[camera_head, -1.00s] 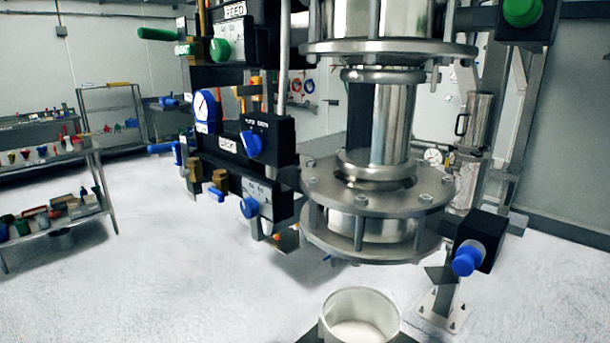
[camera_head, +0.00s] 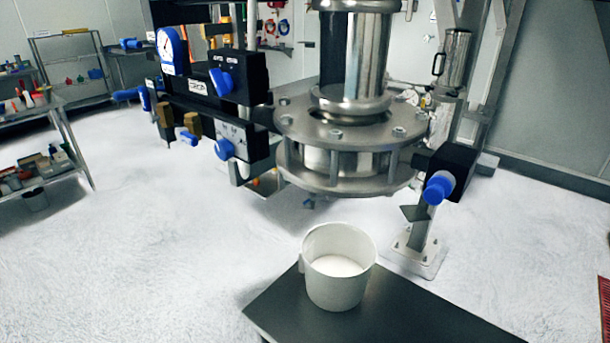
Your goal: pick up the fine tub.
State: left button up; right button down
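A white tub (camera_head: 335,288), which I take to be the fine tub, stands upright on a dark flat platform (camera_head: 410,318) in the lower middle of the head view. It is open at the top and holds white powder (camera_head: 336,265). A small tab shows on its left side. It stands below and in front of the sifter's lower flange, apart from it. Neither of my grippers shows in this view.
The steel sifter column (camera_head: 340,140) with its bolted flanges rises behind the tub. A black valve panel (camera_head: 215,110) with blue knobs is left of it; a black box with a blue knob (camera_head: 438,188) juts out at right. Shelves (camera_head: 45,160) stand far left.

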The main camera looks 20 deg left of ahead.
aim_at(337, 259)
jog(key=k, duration=0.5)
jog(key=u, duration=1.4)
jog(key=i, duration=0.8)
jog(key=z, duration=1.85)
